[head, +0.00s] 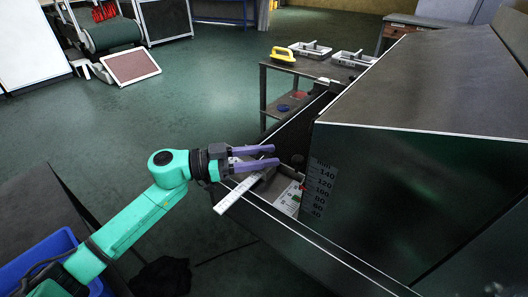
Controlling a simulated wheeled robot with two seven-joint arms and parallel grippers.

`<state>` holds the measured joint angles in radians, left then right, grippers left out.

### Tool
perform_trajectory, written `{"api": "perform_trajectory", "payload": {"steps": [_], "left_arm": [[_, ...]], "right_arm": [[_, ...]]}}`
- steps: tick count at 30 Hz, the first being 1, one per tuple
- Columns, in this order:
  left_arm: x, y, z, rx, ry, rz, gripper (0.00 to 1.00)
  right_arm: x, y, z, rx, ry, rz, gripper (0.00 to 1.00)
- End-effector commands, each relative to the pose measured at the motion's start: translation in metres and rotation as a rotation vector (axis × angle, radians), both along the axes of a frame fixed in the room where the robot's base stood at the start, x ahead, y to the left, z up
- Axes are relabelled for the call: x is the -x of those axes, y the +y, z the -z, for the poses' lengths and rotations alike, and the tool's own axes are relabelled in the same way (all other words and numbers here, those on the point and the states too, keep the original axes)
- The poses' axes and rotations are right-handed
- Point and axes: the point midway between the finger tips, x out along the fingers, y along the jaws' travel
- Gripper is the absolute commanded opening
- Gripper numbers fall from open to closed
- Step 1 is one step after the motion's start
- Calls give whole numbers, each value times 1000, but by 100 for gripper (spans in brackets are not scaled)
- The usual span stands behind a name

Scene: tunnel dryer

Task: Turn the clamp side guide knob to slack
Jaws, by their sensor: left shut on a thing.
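My left gripper (276,155) comes in from the left over the near edge of the dark metal trough. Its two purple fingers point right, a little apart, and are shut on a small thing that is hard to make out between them. I cannot clearly make out the clamp side guide knob. A pale marked strip (236,196) lies slantwise below the fingers, across the trough edge. A dark rounded part (297,161) sits just past the fingertips, by the hood. My right gripper is not in view.
The dark hood (410,190), with a number scale (320,188) on its near corner, fills the right side. A cart (305,70) behind carries grey trays (310,49) and a yellow-handled tool (283,54). A blue bin (40,262) stands lower left. Open green floor lies left of the trough.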

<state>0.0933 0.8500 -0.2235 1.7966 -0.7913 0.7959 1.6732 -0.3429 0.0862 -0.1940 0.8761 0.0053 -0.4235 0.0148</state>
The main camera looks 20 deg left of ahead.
Motion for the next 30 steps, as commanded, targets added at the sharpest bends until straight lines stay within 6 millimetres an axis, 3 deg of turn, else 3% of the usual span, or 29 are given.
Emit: {"api": "perform_trajectory", "payload": {"steps": [5, 6, 12, 18, 30], "left_arm": [[1, -1, -6, -1, 7, -89, 0], [1, -1, -7, -1, 7, -114, 0], [2, -1, -8, 3, 10, -266, 0], [1, -1, -5, 3, 9, -418, 0], [0, 0, 0, 1, 3, -591, 0]], "right_arm": [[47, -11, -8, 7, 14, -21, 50], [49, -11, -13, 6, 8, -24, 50], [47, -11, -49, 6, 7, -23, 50], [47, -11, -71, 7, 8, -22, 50], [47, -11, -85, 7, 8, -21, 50]]}}
